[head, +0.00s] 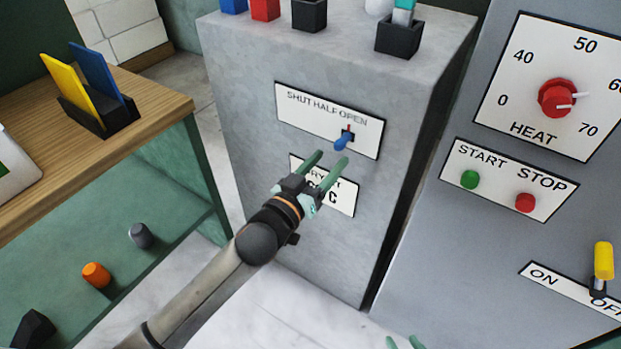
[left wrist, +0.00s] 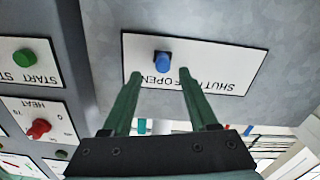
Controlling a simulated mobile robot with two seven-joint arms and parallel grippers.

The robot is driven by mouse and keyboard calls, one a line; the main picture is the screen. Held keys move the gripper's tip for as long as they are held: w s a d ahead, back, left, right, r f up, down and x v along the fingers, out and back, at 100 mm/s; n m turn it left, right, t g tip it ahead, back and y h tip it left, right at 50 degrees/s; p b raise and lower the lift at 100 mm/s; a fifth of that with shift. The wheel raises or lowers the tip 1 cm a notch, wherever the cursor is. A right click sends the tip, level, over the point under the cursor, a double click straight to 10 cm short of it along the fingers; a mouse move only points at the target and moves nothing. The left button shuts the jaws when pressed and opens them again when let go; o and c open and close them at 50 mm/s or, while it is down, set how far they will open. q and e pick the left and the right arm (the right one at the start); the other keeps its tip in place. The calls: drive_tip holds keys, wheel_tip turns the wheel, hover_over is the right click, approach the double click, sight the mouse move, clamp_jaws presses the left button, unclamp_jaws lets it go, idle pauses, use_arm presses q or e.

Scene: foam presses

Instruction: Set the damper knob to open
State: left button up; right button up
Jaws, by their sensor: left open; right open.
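The damper knob (head: 344,140) is blue and sits on a white plate (head: 290,111) marked SHUT, HALF, OPEN on the grey cabinet front. It stands under the word OPEN. In the left wrist view the plate is upside down and the knob (left wrist: 162,62) is beside OPEN. My left gripper (head: 327,160) is open and empty, just below and in front of the knob. In the left wrist view the knob shows between the fingertips (left wrist: 160,76), apart from both. My right gripper (head: 404,342) shows only its green fingertips at the bottom edge, open.
A lower label (head: 345,199) is partly hidden behind my left gripper. The right panel has a red HEAT dial (head: 557,98), a green START button (head: 470,179), a red STOP button (head: 525,202) and a yellow ON/OFF lever (head: 603,262). A wooden bench (head: 160,105) is at left.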

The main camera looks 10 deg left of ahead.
use_arm(q)
drive_tip(key=v, duration=0.6)
drive_tip(key=shift+s, duration=0.3)
use_arm(e)
drive_tip(key=shift+d, duration=0.15)
drive_tip(key=shift+f, duration=0.1)
use_arm(q)
drive_tip(key=s+a+f+g+y+p, duration=0.2)
drive_tip(key=s+f+p, duration=0.4)
drive_tip(key=s, duration=0.3)
drive_tip(key=s+a+f+g+y+p, duration=0.1)
drive_tip(key=s+a+f+g+p, duration=0.3)
drive_tip(key=s+f, duration=0.5)
drive_tip(key=shift+s+a+g+y+p, duration=0.15)
drive_tip(key=shift+s+g+y+p, duration=0.25)
drive_tip(key=shift+g+p, duration=0.5)
use_arm(e)
drive_tip(key=s+d+r+h, duration=0.1)
drive_tip(key=s+d+r, duration=0.1)
drive_tip(key=r, duration=0.6)
drive_tip(key=shift+d+r+m, duration=0.3)
drive_tip(key=shift+d+r, duration=0.05)
drive_tip(key=shift+d, duration=0.35)
use_arm(q)
drive_tip(key=shift+w+f, duration=0.1)
use_arm(e)
drive_tip(key=shift+w+r, duration=0.1)
drive_tip(key=shift+w, duration=0.05)
